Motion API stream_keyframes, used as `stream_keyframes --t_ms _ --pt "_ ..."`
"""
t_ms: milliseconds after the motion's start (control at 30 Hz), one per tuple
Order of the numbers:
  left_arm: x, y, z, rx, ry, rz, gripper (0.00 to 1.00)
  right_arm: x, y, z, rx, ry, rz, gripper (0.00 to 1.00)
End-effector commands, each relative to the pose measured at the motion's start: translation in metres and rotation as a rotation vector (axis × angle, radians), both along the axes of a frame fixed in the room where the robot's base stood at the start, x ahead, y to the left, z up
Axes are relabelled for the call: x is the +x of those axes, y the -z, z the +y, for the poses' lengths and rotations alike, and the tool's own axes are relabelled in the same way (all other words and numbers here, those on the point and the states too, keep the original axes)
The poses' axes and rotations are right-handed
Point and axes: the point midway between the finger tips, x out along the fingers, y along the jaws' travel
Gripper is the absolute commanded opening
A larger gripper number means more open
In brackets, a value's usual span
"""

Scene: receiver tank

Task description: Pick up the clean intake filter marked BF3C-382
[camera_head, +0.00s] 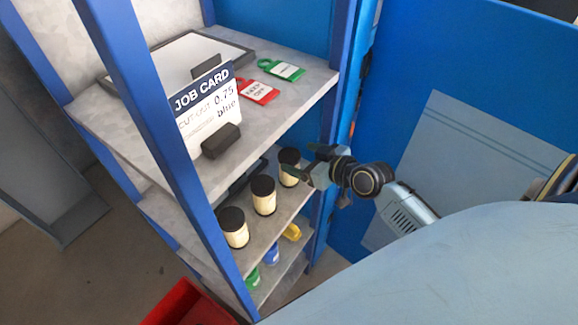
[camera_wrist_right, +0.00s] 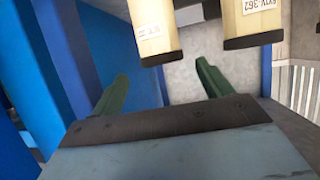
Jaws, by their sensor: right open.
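Three cream filters with black caps stand in a row on the second shelf in the head view: a near one (camera_head: 235,232), a middle one (camera_head: 264,198) and a far one (camera_head: 289,171). I cannot read their markings there. My right gripper (camera_head: 303,160) is open beside the far filter, its fingers partly overlapping it in view. In the right wrist view its green fingers (camera_wrist_right: 162,82) are spread with nothing between them. Two filters show at the top, a left one (camera_wrist_right: 154,36) with an unreadable label and a right one (camera_wrist_right: 247,24) whose label seems to end in 362. My left gripper is not visible.
The blue-framed rack's top shelf (camera_head: 118,125) holds a job card (camera_head: 205,103), a red tag (camera_head: 257,91) and a green tag (camera_head: 281,70). Green, blue and yellow items (camera_head: 292,232) lie lower. A red bin (camera_head: 187,305) stands at the front. A blue upright (camera_head: 335,120) is close to my right gripper.

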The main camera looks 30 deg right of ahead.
Motion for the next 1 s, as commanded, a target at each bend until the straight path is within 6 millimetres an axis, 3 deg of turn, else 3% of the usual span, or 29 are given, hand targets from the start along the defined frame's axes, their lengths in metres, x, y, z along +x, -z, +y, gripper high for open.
stream_keyframes --t_ms 267,600,933,1000 --pt "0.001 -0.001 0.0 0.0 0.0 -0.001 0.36 0.018 0.008 0.006 0.0 -0.001 0.0 0.79" --pt "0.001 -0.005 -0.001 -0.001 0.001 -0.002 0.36 0.053 0.026 0.018 0.002 0.001 0.0 0.79" --pt "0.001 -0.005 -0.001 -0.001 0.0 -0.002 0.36 0.058 0.029 0.019 -0.001 0.0 0.0 0.79" --pt "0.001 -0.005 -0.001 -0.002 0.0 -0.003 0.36 0.058 0.029 0.019 -0.001 0.0 0.0 0.71"
